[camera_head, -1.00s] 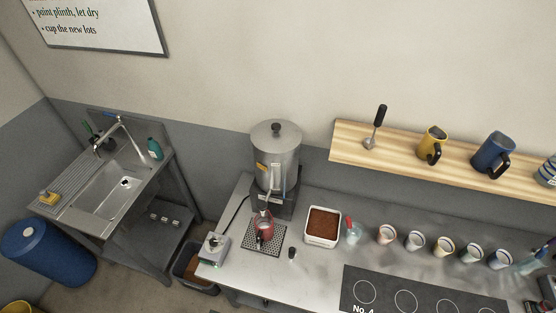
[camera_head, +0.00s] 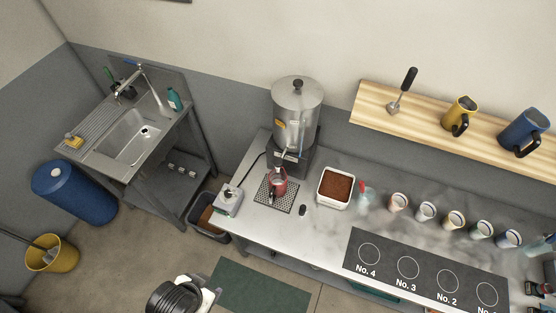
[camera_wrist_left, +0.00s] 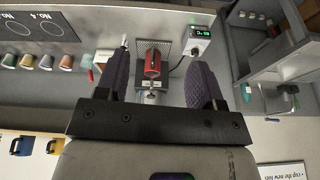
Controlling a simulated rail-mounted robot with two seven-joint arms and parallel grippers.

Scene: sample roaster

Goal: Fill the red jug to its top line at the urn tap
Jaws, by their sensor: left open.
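The red jug (camera_head: 278,183) stands on a dark perforated drip mat under the tap (camera_head: 284,156) of the steel urn (camera_head: 297,112). I cannot make out its top line or how full it is. My left gripper (camera_head: 203,291) is at the bottom edge of the head view, over the floor in front of the counter and well apart from the jug. In the left wrist view my left gripper (camera_wrist_left: 159,72) is open and empty. The red jug (camera_wrist_left: 152,60) shows between its purple fingers, farther off. My right gripper is not in view.
A small grey device (camera_head: 229,201) stands left of the jug, and a small black object (camera_head: 303,210) right of it. A white tray of brown grounds (camera_head: 322,197) and several cups stand farther right. The shelf (camera_head: 422,122) holds more jugs. The sink (camera_head: 130,135) is at left.

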